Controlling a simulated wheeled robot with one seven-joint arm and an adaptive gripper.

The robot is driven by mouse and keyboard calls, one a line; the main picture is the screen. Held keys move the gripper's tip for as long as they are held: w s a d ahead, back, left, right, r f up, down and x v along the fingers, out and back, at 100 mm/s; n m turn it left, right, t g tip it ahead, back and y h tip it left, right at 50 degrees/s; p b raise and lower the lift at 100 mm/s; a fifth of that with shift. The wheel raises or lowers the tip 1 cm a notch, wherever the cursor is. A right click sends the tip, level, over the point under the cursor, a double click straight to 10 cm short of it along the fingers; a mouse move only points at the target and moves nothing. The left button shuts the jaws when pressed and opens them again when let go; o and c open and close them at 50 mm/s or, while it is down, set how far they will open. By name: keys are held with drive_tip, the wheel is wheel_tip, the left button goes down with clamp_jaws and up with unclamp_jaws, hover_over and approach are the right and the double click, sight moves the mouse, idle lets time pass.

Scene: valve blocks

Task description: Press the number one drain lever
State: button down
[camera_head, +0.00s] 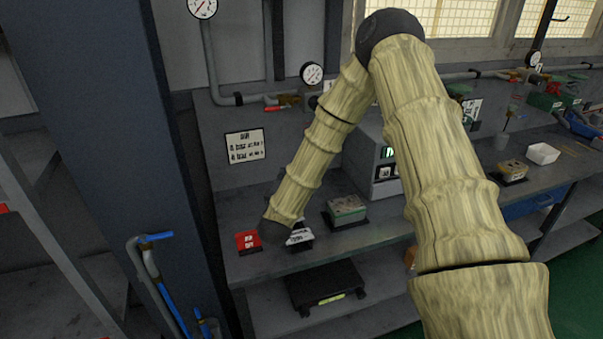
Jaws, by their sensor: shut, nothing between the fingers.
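My arm reaches down to the bench, and its dark end joint (273,232) sits between a red block and a labelled block. My gripper's fingers do not show; they seem hidden behind or below this joint. The red block (247,241) with white lettering is just left of the joint. A block with a white label (299,237) is just right of it, partly covered. I cannot read a number one or a drain marking on either, nor tell whether anything is touched. A red lever handle (284,107) shows on the pipe at the back panel.
A block with a greenish top (347,207) and a grey control box (380,170) stand on the bench (370,236) to the right. Gauges (312,73) and pipes line the back. A dark post (125,120) and blue-handled pipes (150,239) stand at the left.

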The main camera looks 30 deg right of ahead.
drive_tip(key=shift+w+f+b, duration=0.25)
drive_tip(key=shift+f+b, duration=0.95)
drive_tip(key=shift+f, duration=0.25)
drive_tip(key=shift+w+f+b, duration=0.2)
drive_tip(key=shift+f+b, duration=0.95)
drive_tip(key=shift+f, duration=0.25)
drive_tip(key=w+d+p, duration=0.6)
drive_tip(key=d, duration=0.3)
drive_tip(key=shift+d, duration=0.4)
drive_tip(key=shift+r, duration=0.1)
